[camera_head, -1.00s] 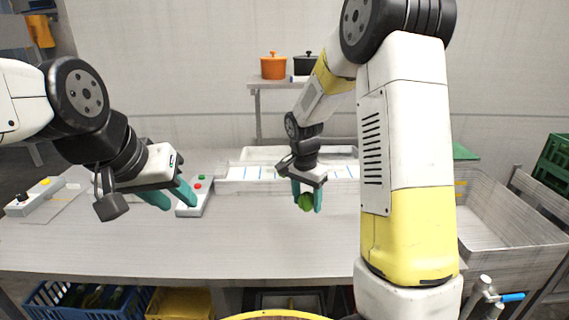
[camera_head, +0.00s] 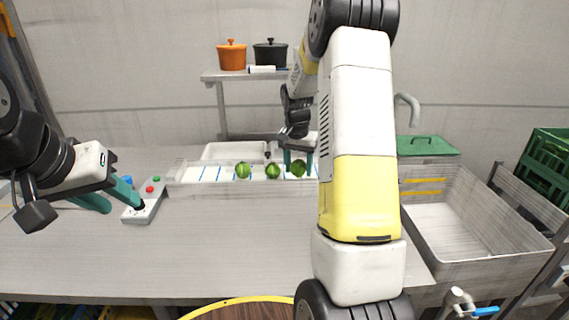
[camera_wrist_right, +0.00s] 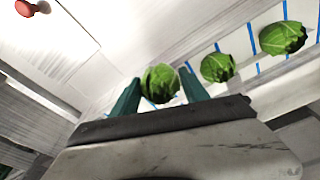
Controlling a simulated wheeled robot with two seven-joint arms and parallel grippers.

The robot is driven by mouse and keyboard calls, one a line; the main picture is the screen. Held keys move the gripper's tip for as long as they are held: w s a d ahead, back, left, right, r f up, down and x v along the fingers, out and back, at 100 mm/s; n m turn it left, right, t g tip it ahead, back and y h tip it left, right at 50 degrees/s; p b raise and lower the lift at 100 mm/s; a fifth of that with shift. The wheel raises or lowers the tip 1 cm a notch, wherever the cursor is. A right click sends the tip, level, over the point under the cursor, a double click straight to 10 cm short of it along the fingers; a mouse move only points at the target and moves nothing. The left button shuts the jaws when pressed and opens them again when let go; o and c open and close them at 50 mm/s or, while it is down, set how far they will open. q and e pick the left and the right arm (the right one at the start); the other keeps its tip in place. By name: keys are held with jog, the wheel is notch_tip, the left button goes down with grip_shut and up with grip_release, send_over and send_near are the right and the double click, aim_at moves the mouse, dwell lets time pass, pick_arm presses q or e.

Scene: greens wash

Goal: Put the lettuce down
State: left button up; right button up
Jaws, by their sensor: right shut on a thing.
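The lettuce (camera_head: 298,169) is a small round green head between the fingers of my right gripper (camera_head: 299,160), at the white tray with blue divider lines (camera_head: 205,174). In the right wrist view the lettuce (camera_wrist_right: 160,83) sits between the two teal fingertips of my right gripper (camera_wrist_right: 160,92), which is shut on it. I cannot tell whether it touches the tray floor. Two more lettuces, one (camera_head: 273,170) just left of it and one (camera_head: 242,170) further left, lie in the tray. My left gripper (camera_head: 122,203) is open and empty beside a control box.
The control box (camera_head: 143,212) with a red button stands at the left. A metal sink (camera_head: 450,228) is at the right, with a green lid (camera_head: 425,146) behind it. An orange pot (camera_head: 231,57) and a black pot (camera_head: 270,55) stand on a back shelf. The front counter is clear.

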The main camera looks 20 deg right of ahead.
jog(key=w+d, duration=0.2)
jog(key=w, duration=0.1)
jog(key=w+d, duration=0.2)
jog(key=shift+f, duration=2.05)
jog(key=shift+a+f, duration=0.1)
jog(key=o, duration=1.4)
